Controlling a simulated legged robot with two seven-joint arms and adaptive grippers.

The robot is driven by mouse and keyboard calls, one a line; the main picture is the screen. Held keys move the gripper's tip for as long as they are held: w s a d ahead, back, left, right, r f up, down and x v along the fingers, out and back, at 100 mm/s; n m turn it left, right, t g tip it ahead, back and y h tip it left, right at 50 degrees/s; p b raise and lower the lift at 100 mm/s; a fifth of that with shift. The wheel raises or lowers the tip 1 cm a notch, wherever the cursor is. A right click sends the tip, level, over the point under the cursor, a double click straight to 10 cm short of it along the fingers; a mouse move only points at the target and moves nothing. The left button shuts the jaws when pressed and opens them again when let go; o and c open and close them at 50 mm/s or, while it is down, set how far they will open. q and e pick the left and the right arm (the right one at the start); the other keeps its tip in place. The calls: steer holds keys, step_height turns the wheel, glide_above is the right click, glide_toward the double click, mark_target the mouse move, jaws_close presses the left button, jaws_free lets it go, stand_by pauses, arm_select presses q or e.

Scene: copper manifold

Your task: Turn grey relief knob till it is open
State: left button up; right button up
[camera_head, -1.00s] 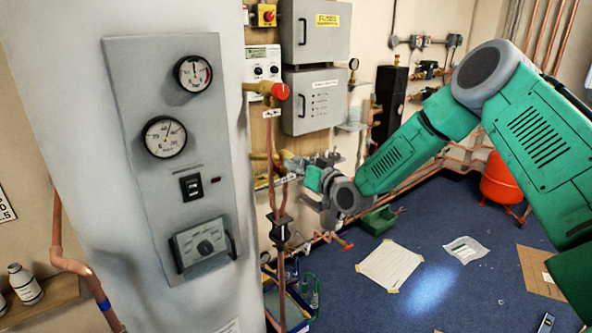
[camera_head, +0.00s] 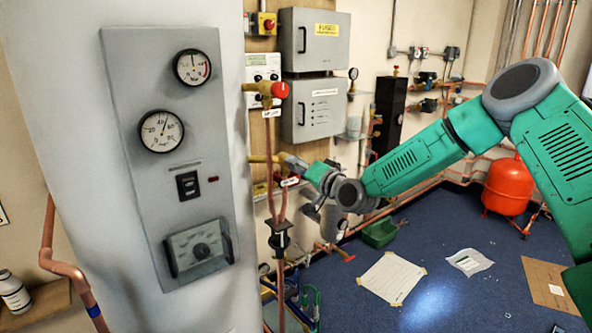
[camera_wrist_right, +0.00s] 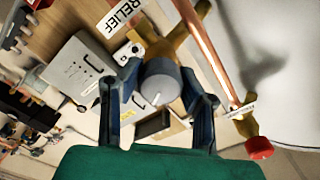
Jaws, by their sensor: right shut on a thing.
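The grey relief knob (camera_wrist_right: 160,82) is a round cap with a pale line on its face, in the middle of the right wrist view. It sits on a brass valve (camera_wrist_right: 172,45) beside a white RELIEF label (camera_wrist_right: 122,14). My right gripper (camera_wrist_right: 155,90) has one dark finger on each side of the knob and is shut on it. In the head view my right gripper (camera_head: 312,172) is at the brass fitting on the copper pipes, and it partly hides the knob. My left gripper is not in view.
A red knob (camera_head: 280,90) sits on the valve above; another red one (camera_wrist_right: 259,147) shows in the wrist view. The pale cylinder with its gauge panel (camera_head: 150,200) stands close on the left. Grey boxes (camera_head: 314,105) hang behind.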

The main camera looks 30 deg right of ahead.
steer(key=shift+s+f, duration=0.2)
steer(key=shift+f, duration=0.4)
steer(key=o, duration=1.1)
steer(key=shift+o, duration=0.3)
steer(key=shift+d+r, duration=0.15)
steer(key=shift+r, duration=0.1)
steer(key=s+d, duration=0.1)
steer(key=s, duration=1)
steer(key=shift+s, duration=0.4)
